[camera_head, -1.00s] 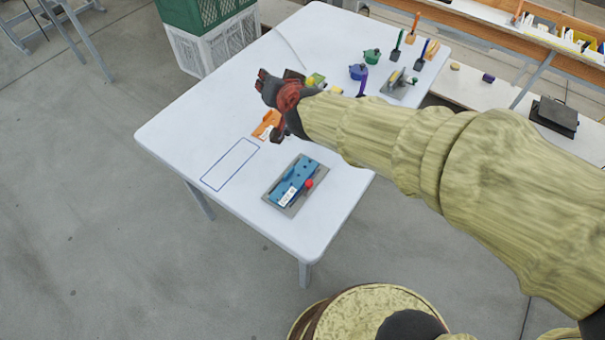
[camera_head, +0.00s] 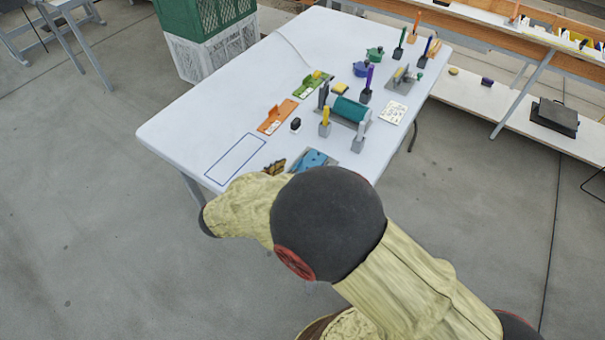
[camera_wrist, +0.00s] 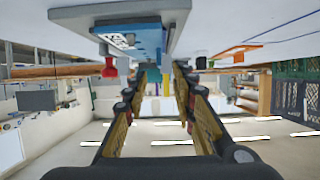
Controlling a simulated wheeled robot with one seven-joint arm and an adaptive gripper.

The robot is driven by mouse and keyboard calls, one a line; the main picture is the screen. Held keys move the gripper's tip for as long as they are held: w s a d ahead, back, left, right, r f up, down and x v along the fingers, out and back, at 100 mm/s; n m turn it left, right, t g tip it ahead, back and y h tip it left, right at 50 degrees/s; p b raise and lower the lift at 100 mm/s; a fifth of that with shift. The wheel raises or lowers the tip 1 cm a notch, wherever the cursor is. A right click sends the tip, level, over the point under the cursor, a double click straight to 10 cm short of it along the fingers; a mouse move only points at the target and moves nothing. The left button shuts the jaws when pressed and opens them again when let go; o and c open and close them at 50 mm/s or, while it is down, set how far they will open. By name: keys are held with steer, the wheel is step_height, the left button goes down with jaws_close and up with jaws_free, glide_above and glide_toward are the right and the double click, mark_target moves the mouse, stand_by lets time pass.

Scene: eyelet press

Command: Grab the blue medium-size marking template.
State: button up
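The blue template (camera_head: 313,158) lies on a grey plate near the table's front right edge. In the wrist view, which is upside down, the blue template (camera_wrist: 146,40) shows on the grey plate (camera_wrist: 180,12), with a white label (camera_wrist: 117,41) and a red knob (camera_wrist: 109,67). My gripper (camera_wrist: 160,76) is open and empty, its fingertips pointing toward the template. I cannot tell how far apart they are. In the head view my gripper (camera_head: 275,167) shows only in part beside the template.
An orange template (camera_head: 277,117) and a green template (camera_head: 312,86) lie farther back. A teal roller device (camera_head: 350,108), a yellow-handled tool (camera_head: 325,121) and a small black object (camera_head: 295,125) stand behind the plate. The blue outlined rectangle (camera_head: 225,163) on the table is empty.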

mark_target(296, 166)
steer(key=b+x, duration=0.3)
steer(key=x, duration=0.2)
steer(key=shift+f, duration=0.2)
steer(key=shift+r, duration=0.1)
jaws_close()
stand_by(0.3)
